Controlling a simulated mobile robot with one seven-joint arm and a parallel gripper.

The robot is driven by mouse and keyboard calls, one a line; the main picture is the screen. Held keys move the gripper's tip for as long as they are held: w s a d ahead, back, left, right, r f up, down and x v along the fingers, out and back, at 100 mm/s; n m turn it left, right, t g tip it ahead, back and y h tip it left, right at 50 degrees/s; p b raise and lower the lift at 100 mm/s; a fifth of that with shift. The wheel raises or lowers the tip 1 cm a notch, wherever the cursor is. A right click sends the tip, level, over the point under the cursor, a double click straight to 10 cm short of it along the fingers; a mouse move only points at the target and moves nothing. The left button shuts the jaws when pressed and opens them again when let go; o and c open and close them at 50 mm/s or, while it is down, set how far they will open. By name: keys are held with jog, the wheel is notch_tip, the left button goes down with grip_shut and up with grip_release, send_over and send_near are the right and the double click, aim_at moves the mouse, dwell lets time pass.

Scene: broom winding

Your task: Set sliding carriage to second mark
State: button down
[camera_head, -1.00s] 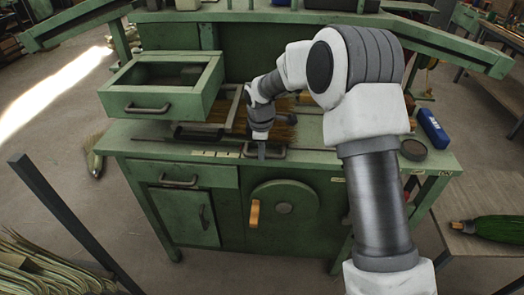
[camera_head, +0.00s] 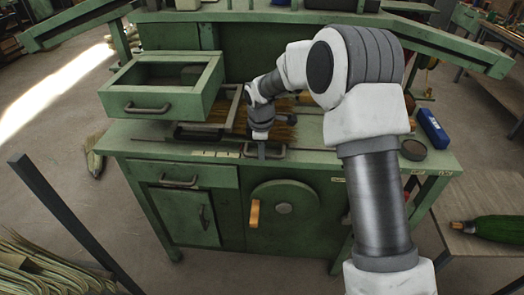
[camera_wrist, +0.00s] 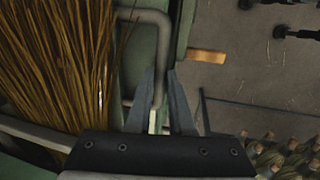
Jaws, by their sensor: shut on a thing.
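The sliding carriage is on the green workbench (camera_head: 300,170), with bundled brown bristles (camera_head: 283,132) on top. A grey bar handle (camera_head: 275,154) is at its front, by the bench's front edge. Pale marks (camera_head: 207,154) lie in a row along that edge, left of the handle; their lettering is too small to read. My gripper (camera_head: 262,154) points down at the handle. In the wrist view, its fingers (camera_wrist: 165,85) are shut on the grey handle (camera_wrist: 150,18), with bristles (camera_wrist: 60,60) to the left. The arm and wrist hide part of the carriage.
An open green drawer box (camera_head: 165,103) stands above the bench's left side. A blue box (camera_head: 432,128) and a dark round disc (camera_head: 413,150) are at the right end. An orange crank handle (camera_head: 254,213) sticks out on the front below.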

aim_at(249, 154)
jog(key=shift+a, duration=0.1)
dwell(0.3)
jog(key=a, duration=0.4)
jog(key=shift+w+a, duration=0.1)
jog(key=shift+d, duration=0.2)
jog(key=c, duration=0.8)
grip_release()
jog(key=s+r+p, duration=0.1)
jog(key=s+r, duration=0.2)
jog(key=r, duration=1.4)
jog(key=shift+s+p, duration=0.15)
jog(key=shift+p, duration=0.15)
jog(key=shift+r, duration=0.1)
